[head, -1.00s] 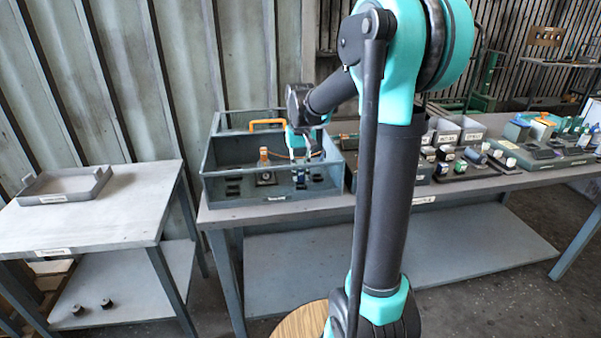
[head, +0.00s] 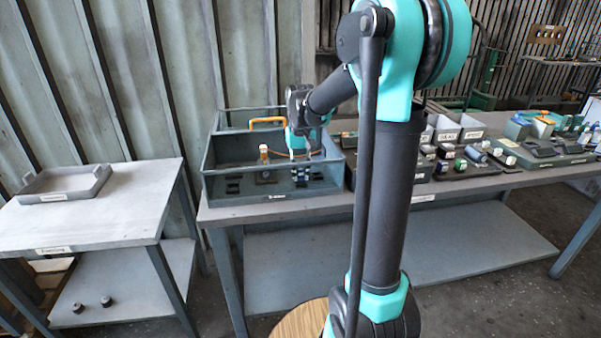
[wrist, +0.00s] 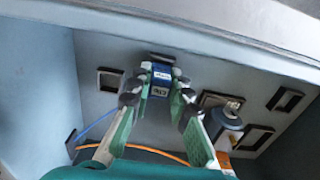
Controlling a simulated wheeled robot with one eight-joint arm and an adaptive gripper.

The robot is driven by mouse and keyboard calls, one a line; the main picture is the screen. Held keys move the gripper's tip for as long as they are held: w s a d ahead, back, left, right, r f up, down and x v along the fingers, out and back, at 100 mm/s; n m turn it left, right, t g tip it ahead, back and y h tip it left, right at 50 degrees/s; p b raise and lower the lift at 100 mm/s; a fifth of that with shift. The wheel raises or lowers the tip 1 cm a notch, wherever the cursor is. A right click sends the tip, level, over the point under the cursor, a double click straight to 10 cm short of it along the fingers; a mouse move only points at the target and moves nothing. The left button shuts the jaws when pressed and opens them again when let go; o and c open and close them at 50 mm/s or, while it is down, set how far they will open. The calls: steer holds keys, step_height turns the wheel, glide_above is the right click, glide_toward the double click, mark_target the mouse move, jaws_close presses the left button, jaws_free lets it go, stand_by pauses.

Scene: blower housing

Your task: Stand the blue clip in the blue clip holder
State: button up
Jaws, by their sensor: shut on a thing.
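The blue clip (wrist: 161,74) is a small blue block with a white label, seen in the wrist view between my fingertips. My gripper (wrist: 158,98) is shut on it, inside the grey open box (head: 272,197) on the long bench. A dark holder (wrist: 163,57) shows right at the clip's far end; it looks like the blue clip holder. The clip overlaps it in the picture, and I cannot tell whether the clip is seated in it or just above it. In the head view my gripper (head: 298,150) is small and the clip cannot be made out.
Several other dark square holders (wrist: 286,99) are on the box floor. A grey and orange bottle-like piece (wrist: 226,126) stands close to the right finger. A blue cable (wrist: 97,123) and an orange cable (wrist: 150,149) show near my gripper. The box wall (wrist: 215,40) lies just beyond the clip.

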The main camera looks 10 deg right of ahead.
steer(key=shift+f, duration=0.4)
stand_by(0.4)
steer(key=o, duration=0.9)
steer(key=shift+o, duration=0.2)
step_height(320, 180, up, 12)
